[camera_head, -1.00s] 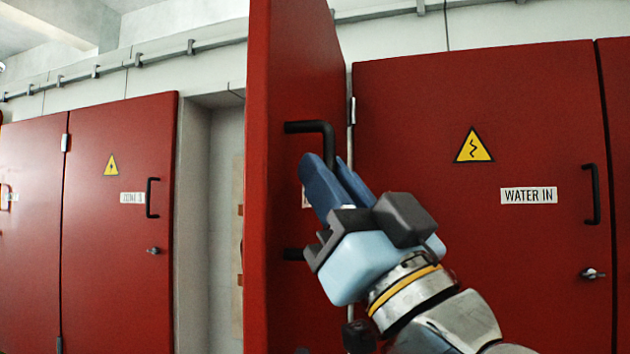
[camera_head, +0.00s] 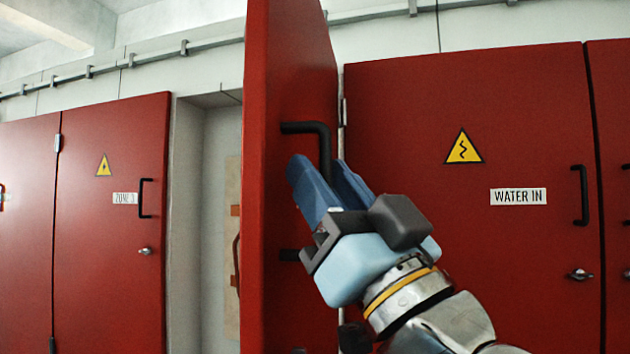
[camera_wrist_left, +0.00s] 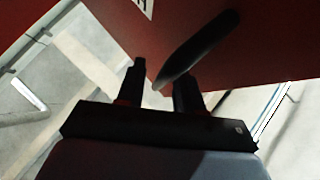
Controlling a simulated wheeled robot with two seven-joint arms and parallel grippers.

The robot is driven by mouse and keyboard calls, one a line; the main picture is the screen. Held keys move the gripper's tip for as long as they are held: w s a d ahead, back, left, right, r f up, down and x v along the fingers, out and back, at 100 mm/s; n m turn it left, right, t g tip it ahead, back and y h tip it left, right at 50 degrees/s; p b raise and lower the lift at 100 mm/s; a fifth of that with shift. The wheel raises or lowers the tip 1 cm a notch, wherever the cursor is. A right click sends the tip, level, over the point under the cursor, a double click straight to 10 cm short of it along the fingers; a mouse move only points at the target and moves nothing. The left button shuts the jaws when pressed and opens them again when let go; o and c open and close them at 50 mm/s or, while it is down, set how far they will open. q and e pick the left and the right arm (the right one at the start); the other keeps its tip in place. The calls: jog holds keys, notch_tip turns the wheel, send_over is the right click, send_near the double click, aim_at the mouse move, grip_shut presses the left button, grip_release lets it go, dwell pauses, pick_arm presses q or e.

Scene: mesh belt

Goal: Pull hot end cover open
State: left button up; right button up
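A red cover (camera_head: 290,70) stands swung out from the wall in the head view, seen nearly edge-on; I take it for the hot end cover. Its black handle (camera_head: 322,130) is on the face towards the right. My left gripper (camera_head: 325,178) is at this handle, its blue fingers either side of the bar, hiding the middle. In the left wrist view, the dark handle (camera_wrist_left: 200,48) runs down between the two fingertips, with a gap showing beside it. A white label (camera_wrist_left: 144,6) is cut off at the top, unreadable. My right gripper is not in view.
A closed red "WATER IN" door (camera_head: 480,110) stands right of the open cover, with its own handle (camera_head: 580,195). A closed "ZONE" door (camera_head: 112,250) is at left. A pale recess (camera_head: 215,190) opens between that door and the cover.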

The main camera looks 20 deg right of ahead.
pick_arm(q)
jog(key=b+v, duration=0.3)
jog(key=v, duration=1)
jog(key=shift+s+f, duration=0.2)
